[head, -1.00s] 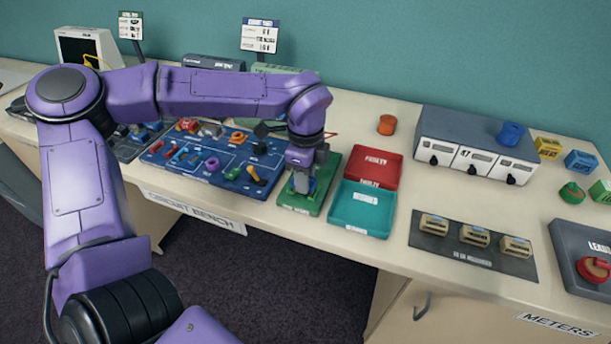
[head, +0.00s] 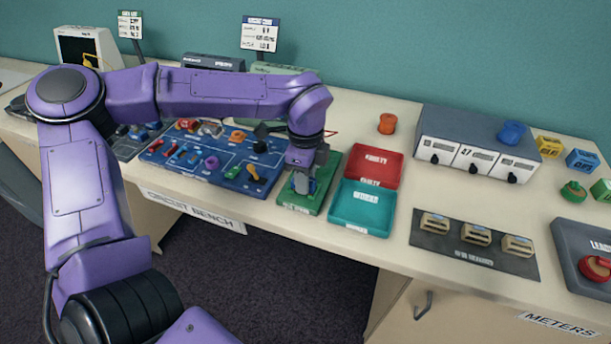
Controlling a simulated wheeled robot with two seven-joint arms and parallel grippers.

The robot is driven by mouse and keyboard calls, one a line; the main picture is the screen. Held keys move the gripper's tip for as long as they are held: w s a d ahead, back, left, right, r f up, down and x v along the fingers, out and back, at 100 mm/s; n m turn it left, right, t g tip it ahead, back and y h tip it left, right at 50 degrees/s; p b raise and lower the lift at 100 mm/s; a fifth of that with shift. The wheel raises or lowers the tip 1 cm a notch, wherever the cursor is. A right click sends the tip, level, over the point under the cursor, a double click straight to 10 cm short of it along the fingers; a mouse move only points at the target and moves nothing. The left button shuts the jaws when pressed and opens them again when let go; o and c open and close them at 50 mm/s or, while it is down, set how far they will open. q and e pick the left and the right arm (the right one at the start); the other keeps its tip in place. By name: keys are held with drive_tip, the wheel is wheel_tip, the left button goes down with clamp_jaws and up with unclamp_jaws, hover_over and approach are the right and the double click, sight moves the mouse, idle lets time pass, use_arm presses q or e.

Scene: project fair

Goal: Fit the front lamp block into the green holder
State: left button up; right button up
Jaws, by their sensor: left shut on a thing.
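My left gripper (head: 302,186) points straight down over the green holder (head: 323,197), a flat green board on the bench. It is shut on a small block whose body is mostly hidden between the fingers; I take it to be the lamp block. A bit of blue shows beside the fingertips. The fingertips are at or just above the holder, and I cannot tell whether the block is seated in it. My right gripper is not in view.
Left of the holder is a blue circuit board (head: 215,176) with several coloured parts. Close on its right are a red tray (head: 372,168) and a teal tray (head: 361,222). A grey meter unit (head: 470,150) stands farther right. The bench's front edge is near the holder.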

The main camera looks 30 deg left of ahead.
use_arm(q)
drive_tip(key=shift+f, duration=0.2)
drive_tip(key=o, duration=1.1)
drive_tip(key=shift+c, duration=1.4)
drive_tip(key=shift+o, duration=1.3)
drive_tip(key=shift+r+p, duration=0.3)
drive_tip(key=shift+r, duration=0.25)
drive_tip(key=shift+r+p, duration=2.4)
drive_tip(key=shift+r, duration=1.1)
